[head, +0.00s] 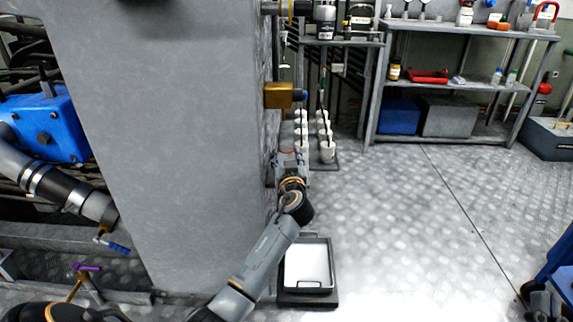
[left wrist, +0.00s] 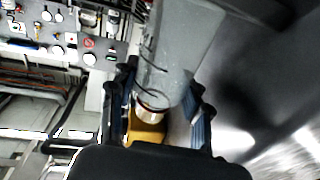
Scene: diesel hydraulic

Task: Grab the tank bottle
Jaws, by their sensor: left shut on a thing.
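My left gripper (head: 290,162) is at the right edge of the big grey column in the head view, small and partly hidden there. In the left wrist view its two fingers (left wrist: 163,112) stand on either side of a grey cylinder, which I take to be the tank bottle (left wrist: 180,60), and are shut on it. The bottle has a copper-coloured band near its lower end, and a yellow part shows below it. In the head view the bottle is hard to make out.
The grey column (head: 170,130) stands close to my left arm. A yellow block (head: 279,95) sticks out of its right side. White cups (head: 327,151) stand behind the gripper. A white-lined tray (head: 308,265) lies on the floor. A shelf (head: 450,87) stands behind open floor.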

